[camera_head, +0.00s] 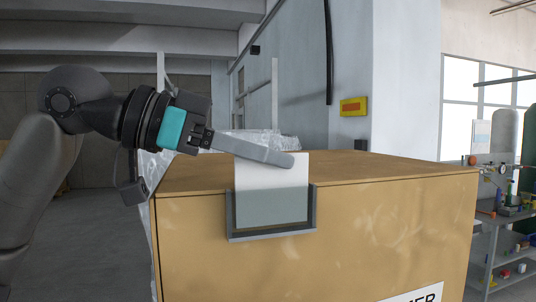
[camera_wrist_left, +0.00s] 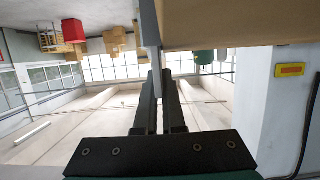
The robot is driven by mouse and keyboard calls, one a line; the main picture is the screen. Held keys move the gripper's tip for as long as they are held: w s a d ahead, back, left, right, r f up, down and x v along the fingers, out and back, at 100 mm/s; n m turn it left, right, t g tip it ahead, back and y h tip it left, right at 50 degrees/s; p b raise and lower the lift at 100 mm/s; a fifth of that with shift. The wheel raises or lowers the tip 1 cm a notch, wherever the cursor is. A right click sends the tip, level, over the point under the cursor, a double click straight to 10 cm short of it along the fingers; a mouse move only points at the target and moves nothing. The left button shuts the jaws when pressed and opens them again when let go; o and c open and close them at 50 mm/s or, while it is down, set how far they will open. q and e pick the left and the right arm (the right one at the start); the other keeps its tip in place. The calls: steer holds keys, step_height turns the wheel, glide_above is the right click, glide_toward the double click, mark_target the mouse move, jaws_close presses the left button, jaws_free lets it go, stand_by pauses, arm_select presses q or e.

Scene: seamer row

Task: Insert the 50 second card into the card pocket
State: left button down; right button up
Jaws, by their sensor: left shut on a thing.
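A plain white card (camera_head: 272,177) stands upright at the front face of a large tan box. Its lower part sits behind the clear front of the grey-framed card pocket (camera_head: 272,234), and its upper part stands above the pocket. No number shows on the card. My left gripper (camera_head: 284,160) is shut on the card near its top edge, with one long finger across its front. In the left wrist view, my gripper fingers (camera_wrist_left: 160,80) close on the thin card, seen nearly edge-on (camera_wrist_left: 149,25). My right gripper is not in view.
The tan box (camera_head: 400,215) fills the middle and right, with a partly cut-off label (camera_head: 418,296) at the bottom. Clear plastic wrap (camera_head: 255,143) lies behind the pocket. A cluttered shelf (camera_head: 500,225) stands at the right. Floor at the left shows free behind my arm.

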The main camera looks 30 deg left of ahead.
arm_select(q)
steer(key=c, duration=0.9)
jaws_free()
steer(key=shift+c, duration=0.2)
steer(key=shift+s+a+b, duration=0.3)
steer(key=shift+s+a, duration=0.05)
steer(key=shift+a, duration=0.05)
steer(key=b+v, duration=0.2)
steer(key=v, duration=1.2)
steer(key=shift+r+b, duration=0.25)
steer(key=shift+b, duration=0.1)
